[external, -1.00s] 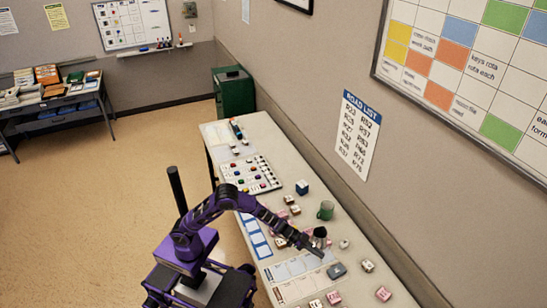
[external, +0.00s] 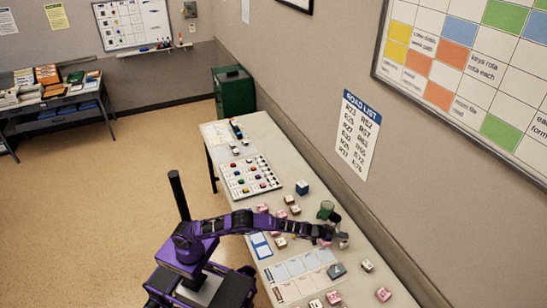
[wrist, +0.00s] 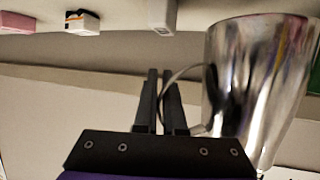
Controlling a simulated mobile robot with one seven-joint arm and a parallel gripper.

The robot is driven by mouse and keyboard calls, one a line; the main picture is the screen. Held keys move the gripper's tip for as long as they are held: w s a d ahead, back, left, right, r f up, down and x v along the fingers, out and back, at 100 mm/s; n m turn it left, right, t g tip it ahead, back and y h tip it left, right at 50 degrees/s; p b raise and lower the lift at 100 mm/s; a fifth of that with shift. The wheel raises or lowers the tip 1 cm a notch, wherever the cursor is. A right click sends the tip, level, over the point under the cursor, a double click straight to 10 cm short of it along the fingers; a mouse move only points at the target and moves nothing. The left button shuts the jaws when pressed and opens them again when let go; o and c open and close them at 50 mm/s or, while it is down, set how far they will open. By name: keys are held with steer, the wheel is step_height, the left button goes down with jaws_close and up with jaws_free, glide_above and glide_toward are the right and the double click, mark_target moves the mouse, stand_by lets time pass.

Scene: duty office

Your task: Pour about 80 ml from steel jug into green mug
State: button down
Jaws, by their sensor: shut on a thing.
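The steel jug (wrist: 255,85) fills the right of the wrist view. My gripper (wrist: 160,85) is shut on its thin wire handle, with the body to the right of the fingers. The green mug (external: 326,208) stands upright on the table, close beside the jug in the picture. Whether they touch, and the jug's exact tilt, cannot be told. The insides of jug and mug do not show.
Several pink and white blocks (external: 367,265) lie scattered over the long table (external: 375,290). The wall runs close along the table's right side.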

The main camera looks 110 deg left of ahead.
mark_target(338, 224)
steer(key=shift+a+r, duration=0.1)
steer(key=a+r+n+h, duration=0.1)
steer(key=s+a+n+t, duration=0.1)
steer(key=s+a+r+n+h, duration=0.1)
steer(key=shift+a+r+n+t+h, duration=0.25)
steer(key=shift+r+n+t+h, duration=0.05)
steer(key=shift+r+n+t, duration=0.1)
steer(key=shift+n+t, duration=0.3)
steer(key=shift+n, duration=0.1)
steer(key=r+p, duration=0.2)
steer(key=a+r+p, duration=0.1)
steer(key=shift+s+a+r+p, duration=0.1)
steer(key=shift+s+r+p, duration=0.2)
steer(key=shift+r, duration=0.1)
steer(key=shift+s+a+r+n+h+p, duration=0.2)
steer(key=shift+a+r+n+h+p, duration=0.1)
steer(key=shift+a+n, duration=0.15)
steer(key=shift+s+a+r+n+t+h, duration=0.3)
steer(key=shift+a+r+n+t, duration=0.15)
steer(key=shift+r+n, duration=0.25)
steer(key=shift+s+a+r+n+t+h, duration=0.2)
steer(key=shift+a+r+n+t+h, duration=0.15)
steer(key=shift+a+r+n, duration=0.3)
steer(key=shift+s+f+n+b, duration=0.1)
steer(key=shift+n+b, duration=0.2)
